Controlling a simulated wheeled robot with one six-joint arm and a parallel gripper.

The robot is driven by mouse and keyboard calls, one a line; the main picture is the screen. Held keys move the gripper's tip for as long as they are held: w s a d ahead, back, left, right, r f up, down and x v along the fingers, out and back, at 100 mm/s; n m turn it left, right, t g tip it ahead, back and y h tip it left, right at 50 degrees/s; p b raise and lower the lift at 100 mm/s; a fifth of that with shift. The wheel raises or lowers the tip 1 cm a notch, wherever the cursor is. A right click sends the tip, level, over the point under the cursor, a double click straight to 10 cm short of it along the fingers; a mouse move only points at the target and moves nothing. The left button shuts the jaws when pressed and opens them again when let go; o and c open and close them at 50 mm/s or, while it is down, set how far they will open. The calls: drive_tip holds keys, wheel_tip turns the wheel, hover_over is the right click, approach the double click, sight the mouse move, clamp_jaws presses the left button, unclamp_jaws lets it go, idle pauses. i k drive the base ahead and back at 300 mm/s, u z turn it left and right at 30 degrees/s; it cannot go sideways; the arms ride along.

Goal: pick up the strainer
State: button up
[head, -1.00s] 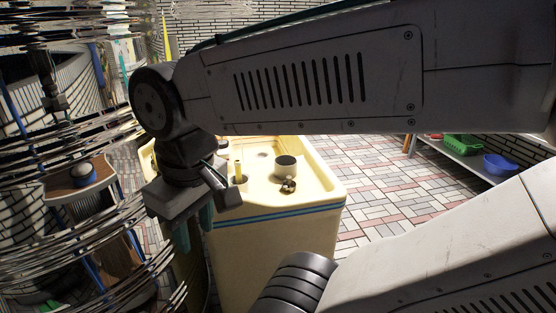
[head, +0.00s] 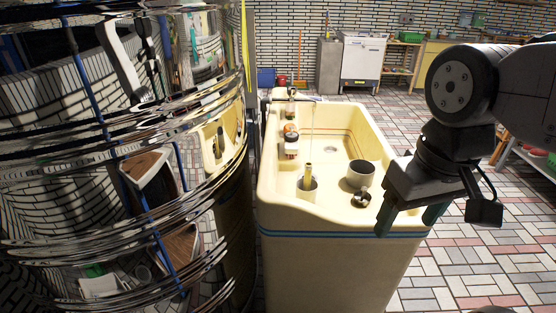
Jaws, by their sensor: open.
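A small, dark, shiny round piece (head: 361,198), which looks like the strainer, sits on the near right ledge of the cream sink (head: 330,224). It is just in front of a grey pot (head: 360,174). My gripper (head: 410,215) hangs to the right of the strainer in the picture, at the sink's near right corner. Its two teal fingers point down and stand apart, with nothing seen between them. The strainer is small, so its fine shape cannot be made out.
Several small containers (head: 290,142) line the left ledge near the tap (head: 290,99). A large mirror-like curved surface (head: 120,160) fills the left. Tiled floor (head: 480,240) is open at right.

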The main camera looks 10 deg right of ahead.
sight(363, 195)
drive_tip(key=z, duration=0.55)
drive_tip(key=i, duration=0.55)
drive_tip(key=z, duration=0.5)
